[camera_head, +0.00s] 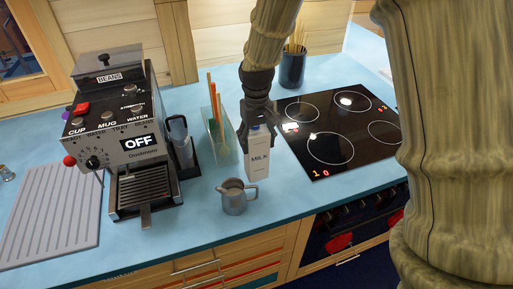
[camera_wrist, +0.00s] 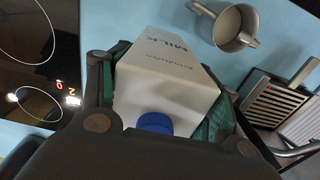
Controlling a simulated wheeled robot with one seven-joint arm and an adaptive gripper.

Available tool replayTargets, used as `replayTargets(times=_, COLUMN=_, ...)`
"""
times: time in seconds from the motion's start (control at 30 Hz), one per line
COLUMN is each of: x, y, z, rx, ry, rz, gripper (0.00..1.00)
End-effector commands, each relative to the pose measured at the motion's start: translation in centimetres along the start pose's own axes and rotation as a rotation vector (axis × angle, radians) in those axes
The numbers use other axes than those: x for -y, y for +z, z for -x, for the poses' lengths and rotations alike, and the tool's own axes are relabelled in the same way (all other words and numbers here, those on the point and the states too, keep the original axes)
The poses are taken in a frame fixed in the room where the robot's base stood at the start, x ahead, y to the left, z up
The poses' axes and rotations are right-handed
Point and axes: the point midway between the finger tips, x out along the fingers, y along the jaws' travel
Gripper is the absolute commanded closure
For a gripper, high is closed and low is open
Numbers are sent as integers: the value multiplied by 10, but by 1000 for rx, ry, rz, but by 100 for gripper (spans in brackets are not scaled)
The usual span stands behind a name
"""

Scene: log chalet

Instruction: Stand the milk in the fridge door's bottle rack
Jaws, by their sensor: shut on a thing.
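The milk (camera_head: 258,159) is a tall white carton marked MILK, roughly upright over the blue counter in the head view. My gripper (camera_head: 257,122) is shut on its upper part from above. In the wrist view the milk (camera_wrist: 165,85) sits between the two green-padded fingers of my gripper (camera_wrist: 160,100), with its blue cap towards the camera. I cannot tell whether the carton's base touches the counter. No fridge or door rack shows in either view.
A metal jug (camera_head: 236,196) stands just in front of the milk. A glass holder (camera_head: 219,137) and the coffee machine (camera_head: 121,140) are to the left. The black hob (camera_head: 338,132) is to the right. The front counter strip is mostly clear.

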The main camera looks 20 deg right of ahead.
Motion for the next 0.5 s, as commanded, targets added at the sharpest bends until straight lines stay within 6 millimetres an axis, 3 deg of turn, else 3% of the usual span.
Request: replayTargets(times=0.5, x=0, y=0, z=-37, rx=0, ry=0, rz=0, gripper=100)
